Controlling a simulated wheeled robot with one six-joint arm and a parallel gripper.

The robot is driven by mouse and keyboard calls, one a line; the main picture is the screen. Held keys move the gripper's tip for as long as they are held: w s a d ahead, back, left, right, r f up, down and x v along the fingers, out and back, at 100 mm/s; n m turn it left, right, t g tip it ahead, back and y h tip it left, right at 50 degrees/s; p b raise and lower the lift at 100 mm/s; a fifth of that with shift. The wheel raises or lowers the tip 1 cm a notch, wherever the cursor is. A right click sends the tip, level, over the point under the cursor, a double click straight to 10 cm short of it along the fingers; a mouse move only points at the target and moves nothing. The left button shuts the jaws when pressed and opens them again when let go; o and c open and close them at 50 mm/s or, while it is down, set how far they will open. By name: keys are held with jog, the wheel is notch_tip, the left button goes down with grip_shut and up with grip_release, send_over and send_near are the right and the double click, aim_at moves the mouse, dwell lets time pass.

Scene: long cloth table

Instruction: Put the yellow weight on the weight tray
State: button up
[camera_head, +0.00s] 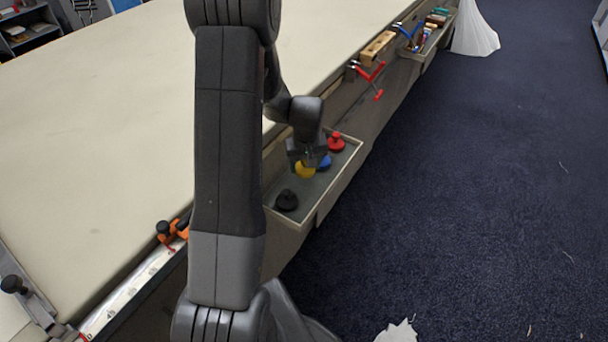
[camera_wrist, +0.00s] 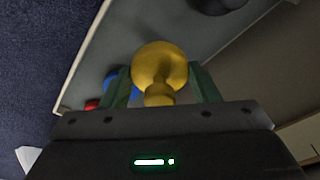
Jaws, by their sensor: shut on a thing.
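The yellow weight (camera_head: 305,170) is at the weight tray (camera_head: 328,206), which is fixed along the table's side. My gripper (camera_head: 306,158) comes down over the tray from above and is shut on the yellow weight. In the wrist view the yellow weight (camera_wrist: 159,68) sits between the green fingers of my gripper (camera_wrist: 163,85), its knob toward the palm. The tray (camera_wrist: 128,37) lies behind it. I cannot tell whether the weight's base touches the tray floor.
A blue weight (camera_head: 324,161) and a red weight (camera_head: 336,143) stand beyond the yellow one in the tray. A black weight (camera_head: 287,200) stands at the near end. Clamps (camera_head: 371,73) and another tool tray (camera_head: 430,38) are further along. The tabletop (camera_head: 90,130) is bare.

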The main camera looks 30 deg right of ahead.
aim_at(305, 183)
jog(key=shift+f, duration=2.45)
jog(key=shift+f, duration=0.2)
jog(key=o, duration=1.3)
jog(key=shift+r, duration=0.1)
jog(key=r, duration=0.4)
jog(key=s+r, duration=0.1)
jog(key=r, duration=0.7)
jog(key=shift+s+a, duration=0.35)
jog(key=shift+s, duration=0.05)
